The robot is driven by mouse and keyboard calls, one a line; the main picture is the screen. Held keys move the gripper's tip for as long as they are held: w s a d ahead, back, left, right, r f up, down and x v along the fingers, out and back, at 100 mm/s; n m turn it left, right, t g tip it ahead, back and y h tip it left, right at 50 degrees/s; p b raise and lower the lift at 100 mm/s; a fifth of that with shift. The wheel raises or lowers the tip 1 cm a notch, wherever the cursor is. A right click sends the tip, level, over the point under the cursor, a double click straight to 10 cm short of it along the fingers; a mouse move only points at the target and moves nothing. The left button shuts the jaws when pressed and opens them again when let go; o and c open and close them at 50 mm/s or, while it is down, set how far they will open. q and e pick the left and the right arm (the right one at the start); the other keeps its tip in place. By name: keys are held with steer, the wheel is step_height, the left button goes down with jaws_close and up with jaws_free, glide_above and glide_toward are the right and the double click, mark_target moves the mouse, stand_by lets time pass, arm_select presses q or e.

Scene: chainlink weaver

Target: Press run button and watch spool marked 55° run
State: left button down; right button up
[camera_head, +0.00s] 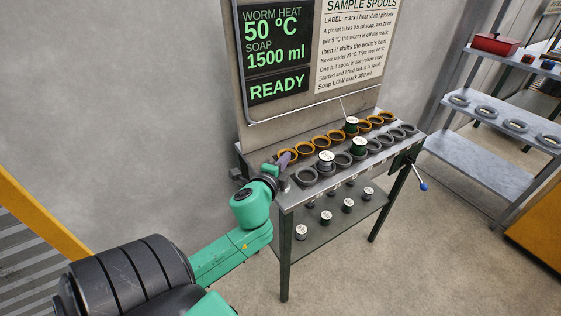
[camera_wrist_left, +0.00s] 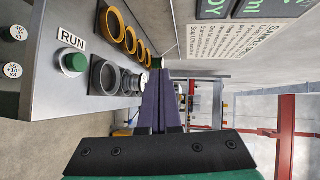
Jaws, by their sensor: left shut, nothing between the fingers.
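The green run button (camera_wrist_left: 74,63), under a RUN label (camera_wrist_left: 72,40), shows on the bench's metal face in the left wrist view. My left gripper (camera_head: 284,160) is shut and empty at the near left end of the bench. Its purple fingers (camera_wrist_left: 160,85) point past the button, apart from it. A grey spool (camera_head: 325,161) and a green spool (camera_head: 358,147) stand in the grey front cups. Another green spool (camera_head: 351,125) stands in the yellow back row. I cannot surely read which spool is marked 55°. My right gripper is out of view.
The display (camera_head: 275,55) reads worm heat 50 °C, soap 1500 ml, READY. Several spools, one of them a pale spool (camera_head: 301,232), stand on the bench's lower shelf. A blue-tipped lever (camera_head: 422,186) sticks out at the right. A shelf rack (camera_head: 480,150) stands further right.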

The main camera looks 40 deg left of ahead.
arm_select(q)
steer(key=w+d+r+m+t+h, duration=0.1)
steer(key=w+d+r+m+h, duration=0.25)
steer(key=m, duration=0.65)
steer(key=w+d+r+m+t+h, duration=0.15)
steer(key=r+m+h, duration=0.4)
steer(key=m, duration=0.55)
steer(key=s+a+f+m+g+y, duration=0.1)
steer(key=s+a+f+m+g, duration=0.2)
steer(key=a+f+m+g, duration=0.5)
steer(key=m, duration=0.4)
steer(key=shift+s+f+y, duration=0.25)
steer(key=shift+s+y, duration=0.15)
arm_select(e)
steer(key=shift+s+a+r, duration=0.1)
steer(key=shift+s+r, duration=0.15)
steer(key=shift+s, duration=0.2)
arm_select(q)
steer(key=shift+a+f, duration=0.1)
step_height(320, 180, down, 9)
steer(key=b, duration=0.6)
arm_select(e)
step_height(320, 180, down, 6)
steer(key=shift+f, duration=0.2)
